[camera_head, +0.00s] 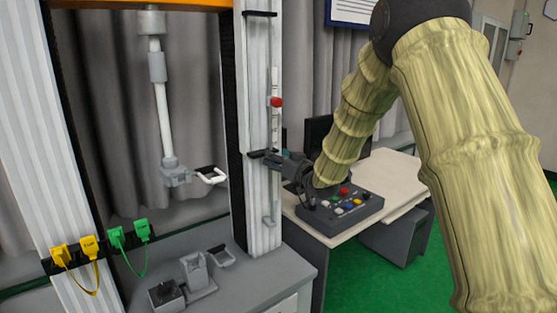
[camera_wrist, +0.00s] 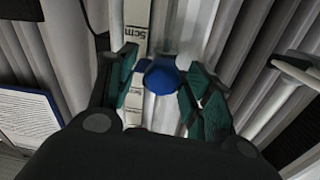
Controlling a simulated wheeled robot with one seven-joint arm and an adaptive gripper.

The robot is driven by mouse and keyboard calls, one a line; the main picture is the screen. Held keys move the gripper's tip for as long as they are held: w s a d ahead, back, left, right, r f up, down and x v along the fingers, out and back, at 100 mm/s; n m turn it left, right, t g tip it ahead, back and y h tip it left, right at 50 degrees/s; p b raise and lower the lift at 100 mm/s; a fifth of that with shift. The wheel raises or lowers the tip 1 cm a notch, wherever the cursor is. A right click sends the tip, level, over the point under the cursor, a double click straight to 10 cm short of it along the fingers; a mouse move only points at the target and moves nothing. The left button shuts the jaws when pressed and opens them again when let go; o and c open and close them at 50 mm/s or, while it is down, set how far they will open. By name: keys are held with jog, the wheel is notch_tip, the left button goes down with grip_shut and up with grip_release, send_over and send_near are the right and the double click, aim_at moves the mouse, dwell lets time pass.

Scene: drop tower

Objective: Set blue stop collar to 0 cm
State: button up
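The blue stop collar (camera_wrist: 161,75) sits between my gripper's two teal-padded fingers in the wrist view, in front of a white scale strip (camera_wrist: 138,28) with "5cm" labels. My gripper (camera_wrist: 160,80) looks open around the collar, with narrow gaps at its sides; I cannot tell whether either pad touches it. In the head view, my gripper (camera_head: 276,162) is at the thin vertical rod on the right white column (camera_head: 259,75), and the blue collar is hidden. A red collar or knob (camera_head: 276,102) is higher on that rod.
A grey control box (camera_head: 340,211) with coloured buttons stands on the desk (camera_head: 405,178) below and right of my gripper. A white cylinder (camera_head: 162,105) hangs inside the tower frame. Yellow (camera_head: 88,247) and green (camera_head: 141,230) plugs are at the lower left.

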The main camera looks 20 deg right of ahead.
jog(key=v, duration=1.2)
jog(key=shift+f, duration=0.1)
jog(key=s+a+f+m+g+h, duration=0.1)
jog(key=s+a+f+g, duration=0.3)
jog(key=f, duration=0.8)
jog(key=s+d+f+g+h, duration=0.1)
jog(key=s+f, duration=0.6)
jog(key=f, duration=0.5)
jog(key=s+a+f+m+g+h, duration=0.1)
jog(key=s+a+f+g, duration=0.3)
jog(key=f, duration=0.9)
jog(key=s+f+g, duration=0.2)
jog(key=s+f, duration=0.4)
jog(key=s, duration=0.6)
jog(key=s+f+g+h, duration=0.1)
jog(key=s+f+g, duration=0.2)
jog(key=s, duration=1)
jog(key=s+f+g+h+p, duration=0.1)
jog(key=s+f+g, duration=0.2)
jog(key=s+f, duration=0.6)
jog(key=s, duration=0.3)
jog(key=shift+s+a, duration=0.2)
jog(key=shift+a, duration=0.15)
